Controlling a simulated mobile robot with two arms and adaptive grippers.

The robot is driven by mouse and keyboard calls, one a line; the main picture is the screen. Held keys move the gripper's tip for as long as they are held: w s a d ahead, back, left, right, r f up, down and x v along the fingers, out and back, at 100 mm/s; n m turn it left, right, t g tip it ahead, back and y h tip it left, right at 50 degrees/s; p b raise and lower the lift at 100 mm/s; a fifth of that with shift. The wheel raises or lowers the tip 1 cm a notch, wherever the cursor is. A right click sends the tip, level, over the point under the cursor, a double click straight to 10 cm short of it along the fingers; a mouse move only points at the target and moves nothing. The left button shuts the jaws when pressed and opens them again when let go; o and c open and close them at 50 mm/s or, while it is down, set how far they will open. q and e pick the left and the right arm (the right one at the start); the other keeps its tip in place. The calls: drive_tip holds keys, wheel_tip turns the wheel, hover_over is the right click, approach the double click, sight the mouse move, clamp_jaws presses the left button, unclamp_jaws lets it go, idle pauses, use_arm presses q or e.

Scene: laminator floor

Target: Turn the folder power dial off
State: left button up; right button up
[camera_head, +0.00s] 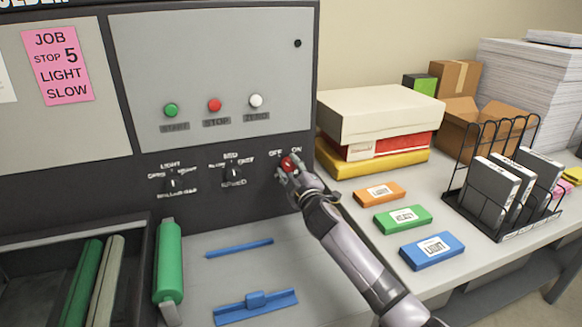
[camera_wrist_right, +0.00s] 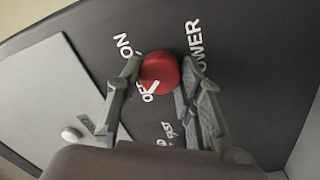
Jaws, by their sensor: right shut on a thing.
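The red folder power dial (camera_head: 288,161) is on the dark front panel of the machine, below the OFF and ON labels. It also shows in the right wrist view as a round red knob (camera_wrist_right: 160,70) with a white mark on its face. In that view the mark lies on the side of the OFF lettering, away from ON. My right gripper (camera_head: 287,169) is shut on the dial, with one finger on each side of it in the wrist view (camera_wrist_right: 159,80). Its fingers hide part of the dial in the head view. My left gripper is out of view.
Black dials (camera_head: 233,173) sit left of the power dial. Green, red and white buttons (camera_head: 214,105) are above. Orange, green and blue labelled blocks (camera_head: 403,219) lie on the table to the right, before stacked boxes and a wire rack (camera_head: 470,205). Blue guide pieces (camera_head: 256,307) lie below.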

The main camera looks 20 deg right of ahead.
drive_tip(key=shift+n, duration=0.5)
drive_tip(key=o, duration=1.2)
drive_tip(key=shift+c, duration=0.2)
drive_tip(key=shift+s, duration=0.15)
drive_tip(key=s, duration=1.1)
drive_tip(key=shift+s+d+f, duration=0.2)
drive_tip(key=shift+s+f, duration=0.05)
drive_tip(key=shift+s, duration=0.1)
